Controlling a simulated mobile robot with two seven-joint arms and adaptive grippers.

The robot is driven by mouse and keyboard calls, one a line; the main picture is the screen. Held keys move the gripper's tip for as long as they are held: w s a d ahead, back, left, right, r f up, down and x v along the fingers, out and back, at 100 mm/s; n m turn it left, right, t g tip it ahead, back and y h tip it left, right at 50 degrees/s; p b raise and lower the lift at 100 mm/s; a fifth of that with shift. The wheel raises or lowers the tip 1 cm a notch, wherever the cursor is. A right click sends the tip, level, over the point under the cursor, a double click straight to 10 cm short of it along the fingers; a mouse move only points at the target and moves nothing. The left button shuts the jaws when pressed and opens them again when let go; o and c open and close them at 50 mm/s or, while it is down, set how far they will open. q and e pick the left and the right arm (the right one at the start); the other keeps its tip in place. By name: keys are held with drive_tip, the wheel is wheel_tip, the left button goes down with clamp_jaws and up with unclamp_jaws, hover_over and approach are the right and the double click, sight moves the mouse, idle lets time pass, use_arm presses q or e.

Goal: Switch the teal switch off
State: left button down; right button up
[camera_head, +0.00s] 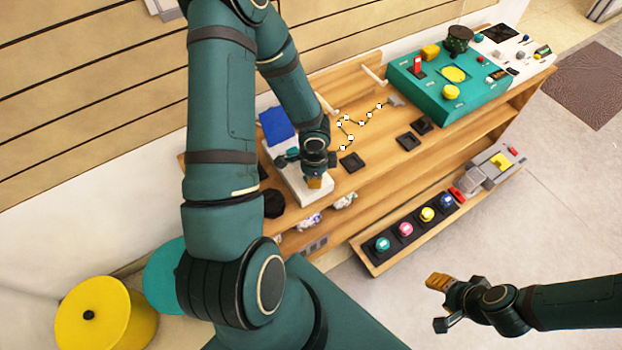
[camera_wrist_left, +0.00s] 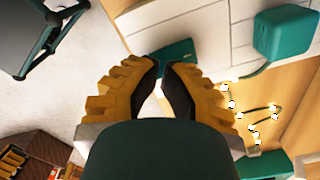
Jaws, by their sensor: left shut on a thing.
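My left gripper (camera_head: 314,183) is over the white panel (camera_head: 296,185) at the left end of the wooden bench. In the left wrist view its yellow ribbed fingers (camera_wrist_left: 163,72) are drawn together, with a teal piece (camera_wrist_left: 178,50) at their tips on the white panel. This piece appears to be the teal switch, and the fingers are shut on it. Its on or off position cannot be told, and in the head view the gripper hides it. My right gripper (camera_head: 438,303) is open and empty, out over the floor at the lower right.
A teal console (camera_head: 440,105) is farther right on the bench. A lower shelf holds several coloured buttons (camera_head: 405,230). A yellow drum (camera_head: 100,315) stands lower left.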

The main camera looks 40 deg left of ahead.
use_arm(q)
drive_tip(key=shift+f, duration=0.2)
drive_tip(key=shift+f, duration=0.5)
idle(0.4)
drive_tip(key=shift+r+p, duration=2.7)
drive_tip(key=shift+r, duration=0.75)
